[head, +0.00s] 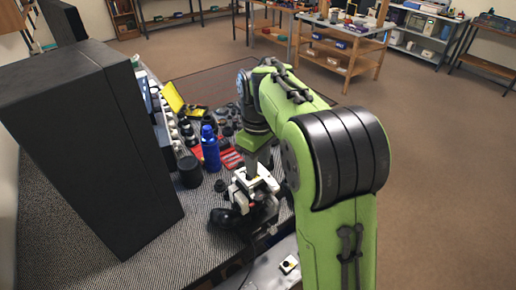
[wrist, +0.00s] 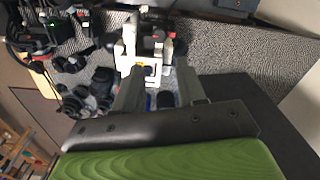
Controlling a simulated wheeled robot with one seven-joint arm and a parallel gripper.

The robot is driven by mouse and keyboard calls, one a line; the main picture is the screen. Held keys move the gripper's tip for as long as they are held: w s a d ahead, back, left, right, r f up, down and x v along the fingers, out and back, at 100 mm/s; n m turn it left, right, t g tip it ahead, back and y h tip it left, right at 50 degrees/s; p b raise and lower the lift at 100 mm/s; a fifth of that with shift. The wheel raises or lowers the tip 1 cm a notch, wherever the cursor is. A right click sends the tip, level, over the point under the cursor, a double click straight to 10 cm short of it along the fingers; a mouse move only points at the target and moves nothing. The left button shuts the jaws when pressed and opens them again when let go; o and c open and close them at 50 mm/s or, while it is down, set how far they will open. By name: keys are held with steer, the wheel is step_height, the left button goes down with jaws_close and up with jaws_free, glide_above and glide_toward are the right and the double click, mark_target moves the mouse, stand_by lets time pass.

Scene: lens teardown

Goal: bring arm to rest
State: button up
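My green arm reaches over the grey textured bench (head: 75,245) in the head view. The white device (wrist: 143,48) shows just beyond the fingertips. I cannot tell whether a finger touches it.
A tall black box (head: 90,130) stands at the bench's left. A blue bottle (head: 210,150), a black cylinder (head: 190,171), red trays (head: 231,159) and several dark lens parts crowd the middle. Open floor (head: 440,190) lies right. Shelves and worktables (head: 340,50) stand far back.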

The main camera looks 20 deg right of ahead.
step_height(320, 180, up, 3)
stand_by(0.5)
steer(key=s+r+m+t, duration=0.3)
steer(key=s+r, duration=0.2)
steer(key=s, duration=0.7)
steer(key=s+f+m+t, duration=0.2)
steer(key=s+f+m, duration=0.1)
steer(key=s, duration=0.8)
steer(key=shift+a+f+m+t, duration=0.3)
steer(key=shift+f+m, duration=0.1)
steer(key=shift+f, duration=0.25)
steer(key=shift+c, duration=0.3)
